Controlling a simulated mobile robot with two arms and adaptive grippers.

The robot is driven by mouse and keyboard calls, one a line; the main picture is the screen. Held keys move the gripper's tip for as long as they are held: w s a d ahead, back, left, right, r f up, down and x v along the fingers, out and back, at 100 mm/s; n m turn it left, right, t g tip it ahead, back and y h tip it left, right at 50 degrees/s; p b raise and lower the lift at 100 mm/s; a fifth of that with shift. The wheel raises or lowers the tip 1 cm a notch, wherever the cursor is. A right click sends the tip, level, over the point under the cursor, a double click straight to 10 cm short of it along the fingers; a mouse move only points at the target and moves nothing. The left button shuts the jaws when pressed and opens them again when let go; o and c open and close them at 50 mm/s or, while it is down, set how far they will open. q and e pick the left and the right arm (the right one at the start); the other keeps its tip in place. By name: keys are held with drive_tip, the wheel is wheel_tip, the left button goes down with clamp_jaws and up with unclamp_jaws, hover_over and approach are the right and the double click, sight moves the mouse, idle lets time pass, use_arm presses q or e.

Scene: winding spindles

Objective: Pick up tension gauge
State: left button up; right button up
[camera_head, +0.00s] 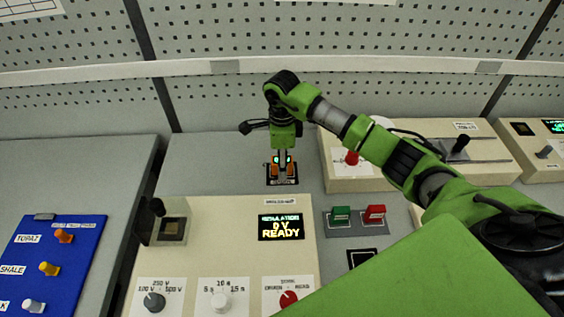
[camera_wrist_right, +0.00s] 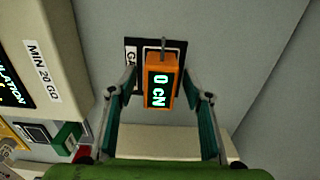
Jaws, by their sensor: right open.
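The tension gauge (camera_wrist_right: 163,82) is a small orange block with a lit green display reading "0 CN" and a thin metal pin at its far end. It sits on a dark labelled pad (camera_wrist_right: 131,55) on the grey bench. In the head view the gauge (camera_head: 290,170) is partly hidden behind my fingers. My right gripper (camera_head: 283,159) points down over it. In the right wrist view my right gripper (camera_wrist_right: 160,90) is open, one finger on each side of the gauge, with gaps showing. My left gripper is not in view.
A beige insulation tester (camera_head: 240,215) with a "READY" display stands in front of the gauge. Green (camera_head: 341,215) and red (camera_head: 374,213) blocks lie right of it. A beige box (camera_head: 345,180) is close on the right. A blue panel (camera_head: 45,260) is at left. Bare bench lies left of the gauge.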

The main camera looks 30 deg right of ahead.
clamp_jaws()
